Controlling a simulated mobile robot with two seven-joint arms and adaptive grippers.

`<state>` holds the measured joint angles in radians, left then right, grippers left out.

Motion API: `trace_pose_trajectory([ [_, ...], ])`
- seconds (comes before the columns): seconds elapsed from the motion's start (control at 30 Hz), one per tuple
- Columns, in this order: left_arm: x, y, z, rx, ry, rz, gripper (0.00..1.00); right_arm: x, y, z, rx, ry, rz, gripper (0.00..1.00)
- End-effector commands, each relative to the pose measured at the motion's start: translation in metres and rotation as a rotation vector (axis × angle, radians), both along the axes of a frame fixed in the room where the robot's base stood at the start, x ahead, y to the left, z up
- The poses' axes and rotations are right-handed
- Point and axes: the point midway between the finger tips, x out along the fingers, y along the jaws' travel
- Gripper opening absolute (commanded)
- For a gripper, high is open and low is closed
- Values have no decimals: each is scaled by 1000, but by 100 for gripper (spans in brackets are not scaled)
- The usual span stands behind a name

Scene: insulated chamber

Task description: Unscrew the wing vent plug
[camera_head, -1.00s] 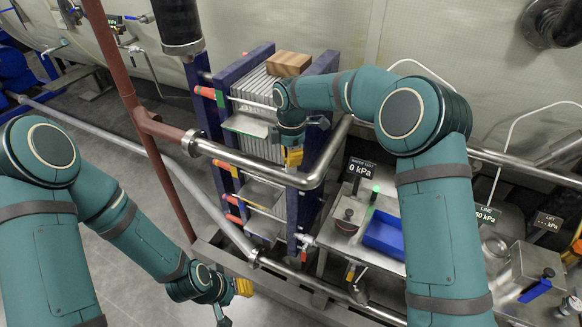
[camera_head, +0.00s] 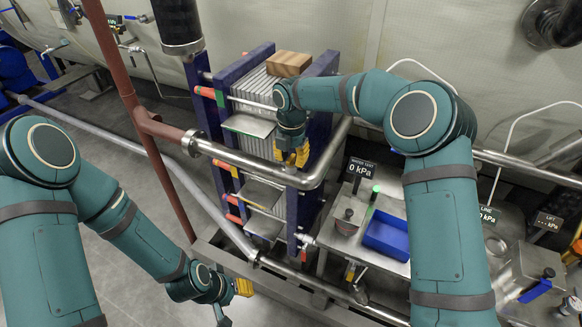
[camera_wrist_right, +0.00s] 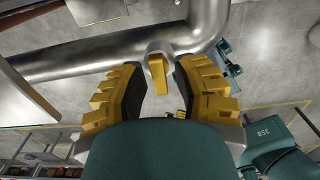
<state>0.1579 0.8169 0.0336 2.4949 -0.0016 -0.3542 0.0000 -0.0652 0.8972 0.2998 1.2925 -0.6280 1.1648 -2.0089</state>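In the right wrist view, a yellow wing plug (camera_wrist_right: 158,76) sits on a round steel boss on a large bent steel pipe (camera_wrist_right: 95,55). My right gripper (camera_wrist_right: 158,68) is open, with its ridged yellow fingers on either side of the plug and visible gaps to both. In the head view my right gripper (camera_head: 292,157) points down over the steel pipe (camera_head: 255,162) in front of the plate stack; the plug cannot be made out there. My left gripper (camera_head: 240,288) hangs low at the bottom left, away from the pipe; its finger opening is unclear.
A blue-framed plate stack (camera_head: 262,95) with a wooden block (camera_head: 289,64) on top stands behind the pipe. A brown upright pipe (camera_head: 122,85) is at the left. A bench with a blue tray (camera_head: 386,234) is at the right.

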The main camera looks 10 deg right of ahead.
Motion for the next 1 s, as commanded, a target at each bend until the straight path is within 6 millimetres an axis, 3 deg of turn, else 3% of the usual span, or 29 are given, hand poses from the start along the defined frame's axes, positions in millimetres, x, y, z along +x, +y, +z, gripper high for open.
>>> trace_pose_trajectory([
  [0.23,0,0,0,0,0,0,47,1,0,7,1,-4,-1,29],
  [0.63,0,0,0,0,0,0,47,1,0,47,1,-6,-2,29],
  [1.0,0,0,0,0,0,0,47,1,0,52,1,-4,-2,29],
])
